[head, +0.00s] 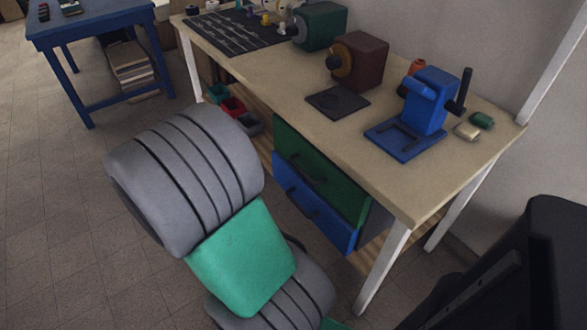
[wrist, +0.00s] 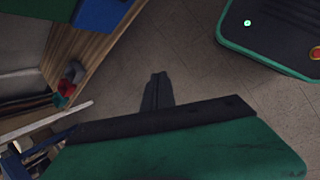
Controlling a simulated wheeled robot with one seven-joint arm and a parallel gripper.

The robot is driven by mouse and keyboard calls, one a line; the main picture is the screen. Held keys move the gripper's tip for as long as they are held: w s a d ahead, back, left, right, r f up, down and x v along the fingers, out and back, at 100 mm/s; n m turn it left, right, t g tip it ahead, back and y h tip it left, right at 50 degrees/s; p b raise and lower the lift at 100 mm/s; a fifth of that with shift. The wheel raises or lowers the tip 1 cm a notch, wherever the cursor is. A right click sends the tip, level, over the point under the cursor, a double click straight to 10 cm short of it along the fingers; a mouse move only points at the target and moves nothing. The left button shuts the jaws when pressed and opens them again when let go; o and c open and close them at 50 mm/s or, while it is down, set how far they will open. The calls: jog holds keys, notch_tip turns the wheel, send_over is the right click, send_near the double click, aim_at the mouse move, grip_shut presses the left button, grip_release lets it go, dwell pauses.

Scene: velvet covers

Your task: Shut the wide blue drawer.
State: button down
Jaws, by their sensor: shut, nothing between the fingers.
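The wide blue drawer (head: 315,215) is under the workbench, directly below a green drawer (head: 320,170). It has a dark handle on its front. I cannot tell from here how far it stands out. A blue corner, likely this drawer, shows at the top of the wrist view (wrist: 100,12), beside a green panel. My gripper (wrist: 158,80) shows in the wrist view with its fingers together and empty, over the floor and apart from the blue corner. In the head view my arm hides it.
The workbench (head: 250,75) carries a blue press (head: 428,105), a brown machine (head: 358,62) and a green machine (head: 320,25). Its white front leg (head: 383,270) stands right of the drawers. Small bins (head: 232,106) sit on the lower shelf. A blue table (head: 90,22) stands back left. Floor at left is clear.

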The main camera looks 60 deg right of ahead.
jog(key=s+d+n+g+h+p, duration=0.3)
jog(key=s+d+n, duration=0.35)
jog(key=d, duration=0.65)
jog(key=b, duration=0.3)
send_near(297, 181)
notch_tip(297, 181, down, 4)
jog(key=d, duration=0.1)
jog(key=s+d, duration=0.1)
jog(key=d, duration=0.1)
jog(key=shift+s+d+m+g, duration=0.1)
jog(key=shift+s+m+g, duration=0.15)
jog(key=shift+m+g, duration=0.1)
jog(key=shift+s+d, duration=0.1)
jog(key=shift+d, duration=0.15)
jog(key=shift+r, duration=0.15)
